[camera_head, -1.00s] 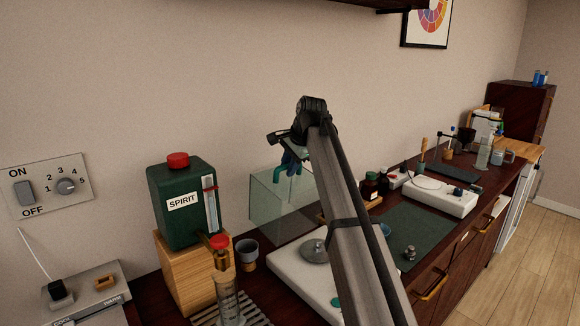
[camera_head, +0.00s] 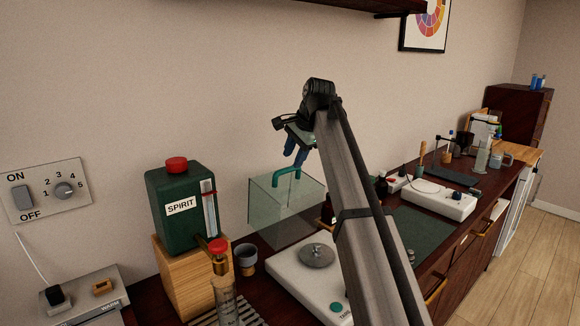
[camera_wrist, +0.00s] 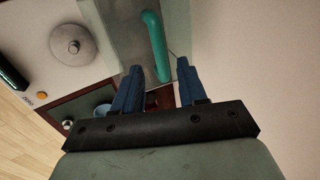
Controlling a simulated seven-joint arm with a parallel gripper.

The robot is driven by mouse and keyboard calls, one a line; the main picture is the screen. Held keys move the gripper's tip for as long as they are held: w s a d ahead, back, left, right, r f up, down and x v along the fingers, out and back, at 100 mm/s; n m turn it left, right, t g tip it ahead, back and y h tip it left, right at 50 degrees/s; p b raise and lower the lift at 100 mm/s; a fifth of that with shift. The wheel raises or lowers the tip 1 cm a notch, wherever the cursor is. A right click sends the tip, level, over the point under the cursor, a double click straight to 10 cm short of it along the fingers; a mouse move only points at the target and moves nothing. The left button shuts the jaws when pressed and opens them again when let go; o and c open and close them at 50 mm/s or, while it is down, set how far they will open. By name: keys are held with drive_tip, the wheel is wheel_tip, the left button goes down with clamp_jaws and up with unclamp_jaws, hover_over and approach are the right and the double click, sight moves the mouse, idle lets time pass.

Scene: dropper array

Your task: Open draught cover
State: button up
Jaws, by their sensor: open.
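The draught cover (camera_head: 275,215) is a clear, greenish box with a teal handle (camera_head: 287,172) on top. It stands at the wall side of the white balance (camera_head: 290,268), and the round metal pan (camera_head: 318,256) lies uncovered in front of it. My gripper (camera_head: 295,160) is open just above the handle, with blue fingers pointing down. In the wrist view the handle (camera_wrist: 154,45) shows between and beyond the fingertips (camera_wrist: 160,66), with no clear grip on it. The pan (camera_wrist: 74,45) is at upper left there. My arm hides the balance's right part.
A green spirit container (camera_head: 180,205) on a wooden block and a grey cup (camera_head: 246,259) stand left of the cover. A glass cylinder (camera_head: 226,300) is at the front. A dark mat (camera_head: 414,235) lies right of my arm. A shelf (camera_head: 330,5) hangs above.

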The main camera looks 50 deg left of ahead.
drive_tip(key=v, duration=0.7)
idle(0.5)
